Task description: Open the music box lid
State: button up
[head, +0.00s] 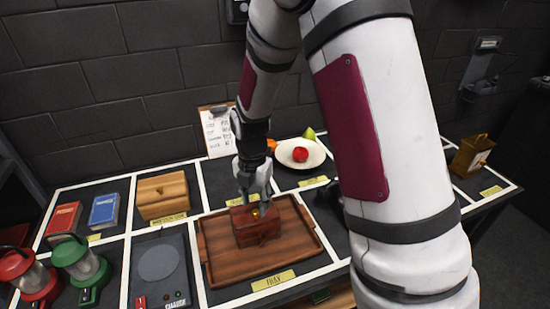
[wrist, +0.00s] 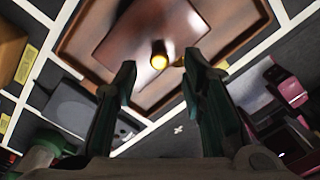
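A dark red-brown wooden box (head: 257,229), which looks like the music box, sits on a brown wooden tray (head: 226,268). Its lid looks shut. A small gold knob (wrist: 159,58) stands out from the box and also shows in the head view (head: 256,214). My gripper (head: 254,198) is just above the box, pointing down. In the wrist view my gripper (wrist: 160,76) has its two fingers apart, with nothing held. The knob appears in the gap between the fingertips; whether they touch the box cannot be told. The gripper hides part of the lid in the head view.
A wooden box (head: 162,194), red and blue books (head: 103,211), lanterns (head: 80,262) and a grey device (head: 160,265) stand to the left. A white plate (head: 290,161) with a red fruit and a clipboard (head: 217,133) are behind. A brass-coloured box (head: 468,158) stands far right.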

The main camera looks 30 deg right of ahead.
aim_at(256, 211)
notch_tip(256, 211, up, 11)
jog(key=s+r+m+t+b, duration=0.2)
jog(key=s+r+m, duration=0.8)
jog(key=m, duration=0.3)
jog(key=shift+s+d+m+t, duration=0.15)
jog(key=shift+d+m+t, duration=0.05)
jog(key=shift+m+t, duration=0.1)
